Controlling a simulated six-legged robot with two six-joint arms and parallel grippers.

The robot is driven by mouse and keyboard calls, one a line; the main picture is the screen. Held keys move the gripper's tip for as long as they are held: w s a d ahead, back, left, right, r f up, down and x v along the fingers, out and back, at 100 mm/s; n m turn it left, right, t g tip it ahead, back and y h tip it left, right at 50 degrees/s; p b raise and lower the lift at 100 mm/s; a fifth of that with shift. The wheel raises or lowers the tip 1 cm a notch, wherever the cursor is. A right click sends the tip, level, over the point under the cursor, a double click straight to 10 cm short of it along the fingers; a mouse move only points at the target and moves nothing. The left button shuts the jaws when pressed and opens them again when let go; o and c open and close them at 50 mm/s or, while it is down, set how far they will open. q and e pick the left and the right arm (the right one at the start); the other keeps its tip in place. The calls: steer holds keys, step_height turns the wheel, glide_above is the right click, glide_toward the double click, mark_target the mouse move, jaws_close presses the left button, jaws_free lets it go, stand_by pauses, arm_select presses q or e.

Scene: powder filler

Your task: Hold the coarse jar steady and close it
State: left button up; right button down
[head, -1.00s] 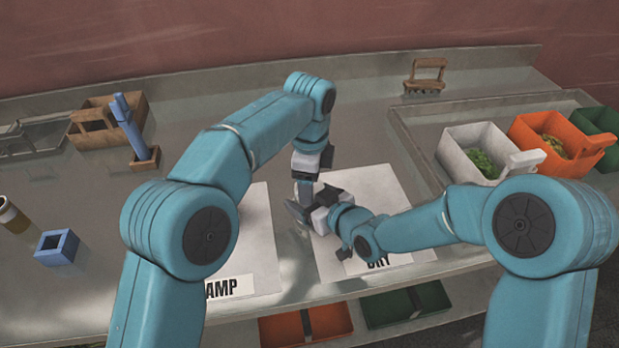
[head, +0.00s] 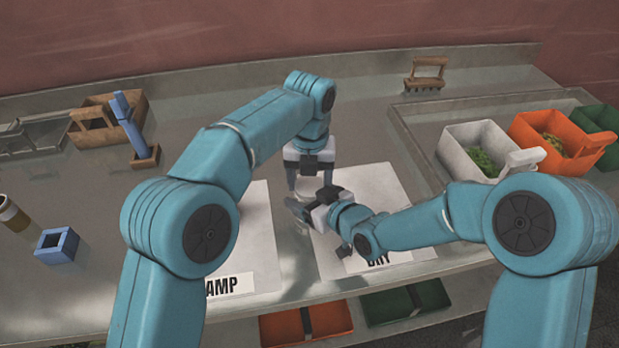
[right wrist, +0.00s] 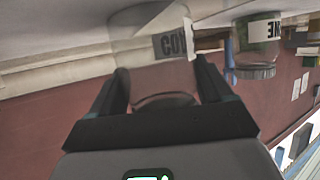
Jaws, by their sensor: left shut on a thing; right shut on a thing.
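The coarse jar (right wrist: 150,45) is clear and appears upside down in the right wrist view, its label partly showing "CO". It stands between the fingers of my right gripper (right wrist: 160,85), which is shut on it. In the head view my right gripper (head: 303,212) is low over the white mat's left edge. My left gripper (head: 306,183) points down directly above it, its fingers spread around the jar's top. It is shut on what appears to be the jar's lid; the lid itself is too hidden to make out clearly.
A second jar (right wrist: 256,45) with a green and white label stands nearby in the right wrist view. White mats (head: 385,215) lie on the metal bench. A blue square holder (head: 57,246) and a brown jar (head: 12,214) are left. White (head: 470,135) and orange (head: 525,128) bins stand right.

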arm_select(q)
steer(key=o, duration=1)
steer(key=shift+d, duration=0.1)
steer(key=shift+r, duration=0.1)
step_height(320, 180, up, 4)
steer(key=shift+s+r, duration=0.1)
steer(key=shift+r, duration=0.15)
steer(key=shift+f, duration=0.1)
steer(key=shift+c, duration=0.4)
